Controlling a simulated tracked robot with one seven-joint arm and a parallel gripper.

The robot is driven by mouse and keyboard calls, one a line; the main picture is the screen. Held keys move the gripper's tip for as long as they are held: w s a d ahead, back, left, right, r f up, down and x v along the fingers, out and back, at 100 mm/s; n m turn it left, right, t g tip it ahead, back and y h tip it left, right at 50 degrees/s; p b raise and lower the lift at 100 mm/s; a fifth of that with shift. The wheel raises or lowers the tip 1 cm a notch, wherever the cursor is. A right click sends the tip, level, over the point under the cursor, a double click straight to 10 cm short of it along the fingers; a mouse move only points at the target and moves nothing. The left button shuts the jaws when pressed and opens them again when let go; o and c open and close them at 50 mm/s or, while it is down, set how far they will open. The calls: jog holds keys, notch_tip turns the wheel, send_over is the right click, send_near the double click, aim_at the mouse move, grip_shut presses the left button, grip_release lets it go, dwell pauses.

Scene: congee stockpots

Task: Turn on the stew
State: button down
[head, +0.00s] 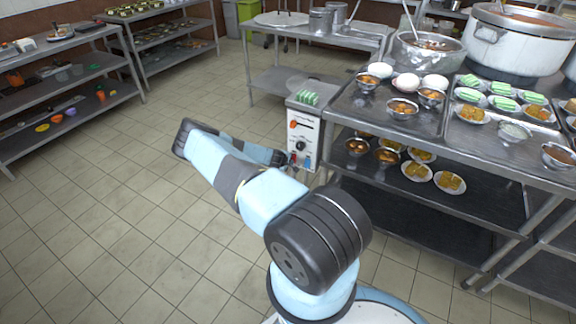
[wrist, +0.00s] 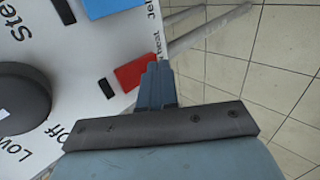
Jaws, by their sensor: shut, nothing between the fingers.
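The white control panel (head: 303,138) on the front of a narrow appliance faces me at the left end of the steel counter. In the wrist view the panel (wrist: 80,50) shows a red switch (wrist: 134,73), a blue switch (wrist: 108,6) and a round black knob (wrist: 22,98). Lettering beginning "Ste" is cut off at the upper left; "Low" and "Off" are beside the knob. My gripper (wrist: 158,72) is shut and empty, its tips at the right side of the red switch. I cannot tell whether they touch it. In the head view my arm partly hides the gripper.
A steel counter (head: 440,150) with bowls and plates of food stands right of the panel. Large pots (head: 515,45) are at the back right. A shelf rack (head: 60,75) stands at the left. The tiled floor (head: 110,190) between is clear.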

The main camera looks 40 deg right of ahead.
jog(key=shift+d, duration=0.1)
jog(key=shift+w+d, duration=0.1)
jog(key=shift+d, duration=0.05)
dwell(0.3)
